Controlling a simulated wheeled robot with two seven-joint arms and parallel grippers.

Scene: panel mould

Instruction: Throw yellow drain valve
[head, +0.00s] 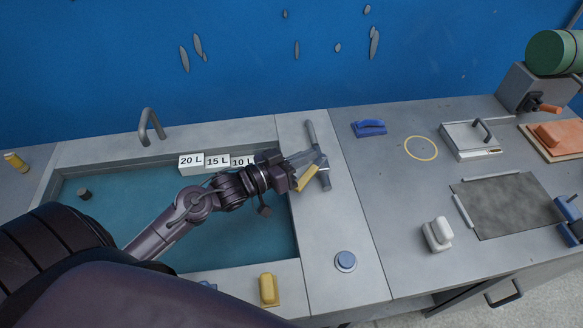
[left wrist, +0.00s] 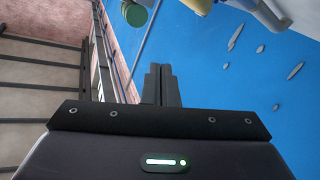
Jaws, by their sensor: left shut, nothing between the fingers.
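The yellow drain valve handle (head: 307,179) is a short bar on a grey pipe fitting (head: 324,178), on the grey strip just right of the water basin. It stands at a slant in the head view. My left gripper (head: 312,157) is shut and empty, with its fingers just above and behind the handle in the picture. I cannot tell whether they touch the fitting. In the left wrist view the shut fingers (left wrist: 161,84) point up the picture, and a yellow part (left wrist: 208,4) shows at the top edge. My right gripper is not in view.
The basin (head: 130,235) holds teal water and has white litre labels (head: 216,161) at its back. A blue float (head: 369,128), yellow ring (head: 421,148) and white-grey block (head: 438,235) are on the right counter.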

